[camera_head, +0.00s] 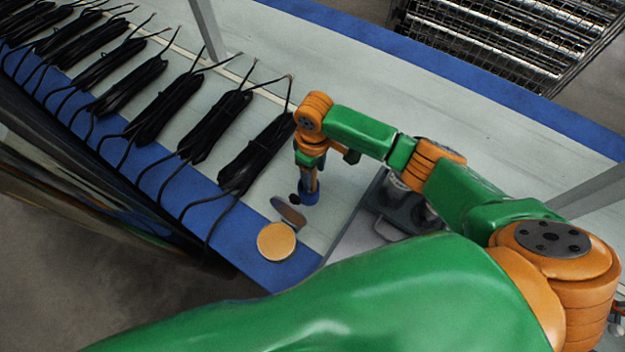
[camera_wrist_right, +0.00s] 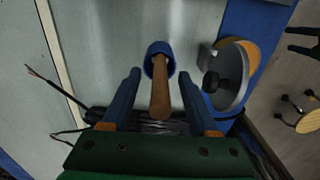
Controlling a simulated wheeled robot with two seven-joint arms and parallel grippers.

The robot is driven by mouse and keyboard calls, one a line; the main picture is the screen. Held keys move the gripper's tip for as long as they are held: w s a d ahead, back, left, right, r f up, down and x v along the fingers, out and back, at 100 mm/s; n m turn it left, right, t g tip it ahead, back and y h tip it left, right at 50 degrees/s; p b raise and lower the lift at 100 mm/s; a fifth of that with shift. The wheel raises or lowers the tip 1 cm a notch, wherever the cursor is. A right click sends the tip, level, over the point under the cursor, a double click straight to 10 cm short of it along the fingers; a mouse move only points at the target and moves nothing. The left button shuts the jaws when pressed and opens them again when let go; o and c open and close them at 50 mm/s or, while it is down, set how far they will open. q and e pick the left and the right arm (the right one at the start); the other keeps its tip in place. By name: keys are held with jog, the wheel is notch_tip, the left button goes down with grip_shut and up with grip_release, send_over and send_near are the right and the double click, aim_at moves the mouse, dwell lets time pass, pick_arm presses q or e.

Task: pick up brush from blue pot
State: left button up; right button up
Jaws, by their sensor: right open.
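A small blue pot (camera_head: 308,196) stands on the pale table near its blue front strip; it also shows in the right wrist view (camera_wrist_right: 152,68). The brush's wooden handle (camera_wrist_right: 161,98) sticks up out of the pot; its lower end is hidden inside. My right gripper (camera_wrist_right: 158,74) is open above the pot, with one blue finger on each side of the handle. Gaps show between the handle and both fingers. In the head view my right gripper (camera_head: 310,170) points down over the pot. My left gripper is out of view.
A metal lid with a black knob (camera_wrist_right: 211,82) leans by a round tan-topped item (camera_head: 276,242), close to the pot. Several black tube bundles (camera_head: 255,155) lie in a row to the left. Grey metal equipment (camera_head: 400,207) stands to the right. A wire rack (camera_head: 500,40) is beyond the table.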

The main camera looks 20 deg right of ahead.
grip_shut()
jog(key=shift+r, duration=0.1)
